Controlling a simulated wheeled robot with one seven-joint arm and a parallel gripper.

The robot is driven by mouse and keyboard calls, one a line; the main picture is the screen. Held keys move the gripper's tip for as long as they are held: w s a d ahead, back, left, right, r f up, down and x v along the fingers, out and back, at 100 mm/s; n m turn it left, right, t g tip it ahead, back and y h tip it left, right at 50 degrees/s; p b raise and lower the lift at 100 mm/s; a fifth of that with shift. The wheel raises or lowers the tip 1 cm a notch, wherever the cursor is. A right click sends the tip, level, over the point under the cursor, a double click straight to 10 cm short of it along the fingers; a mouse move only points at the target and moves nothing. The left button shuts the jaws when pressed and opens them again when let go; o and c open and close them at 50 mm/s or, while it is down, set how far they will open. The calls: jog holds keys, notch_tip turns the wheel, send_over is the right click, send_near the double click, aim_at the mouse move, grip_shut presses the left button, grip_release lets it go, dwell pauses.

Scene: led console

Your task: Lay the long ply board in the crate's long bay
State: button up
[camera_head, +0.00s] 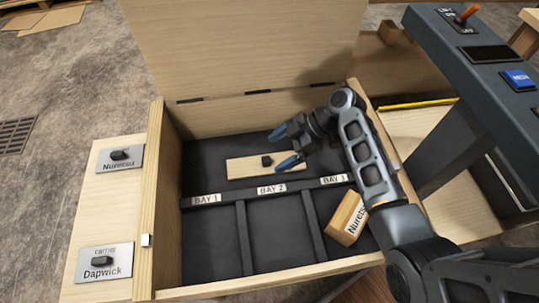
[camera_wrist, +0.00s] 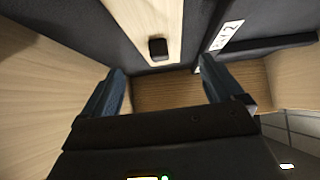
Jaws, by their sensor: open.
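The long ply board (camera_head: 240,168) lies flat in the crate's long bay (camera_head: 205,178), the undivided dark-lined strip behind the labelled bays. It has a small dark knob (camera_head: 267,161) on top. In the wrist view the board (camera_wrist: 140,18) and its knob (camera_wrist: 158,48) show ahead of the fingers. My gripper (camera_head: 284,146) is open, with its blue fingertips apart near the board's right part. In the wrist view nothing is between the fingers (camera_wrist: 160,88). The board's right end is partly hidden by my gripper. I cannot tell whether a finger touches the board.
The open crate (camera_head: 154,200) has a raised lid (camera_head: 245,45) behind. BAY 1 (camera_head: 210,235) and BAY 2 (camera_head: 275,230) are empty. A Nuretsu box (camera_head: 346,219) sits tilted at BAY 3. A console (camera_head: 480,60) with an orange lever (camera_head: 467,14) and blue button (camera_head: 518,79) stands right.

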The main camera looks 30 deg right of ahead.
jog(key=v, duration=0.6)
jog(key=shift+d, duration=0.15)
jog(key=shift+r, duration=0.15)
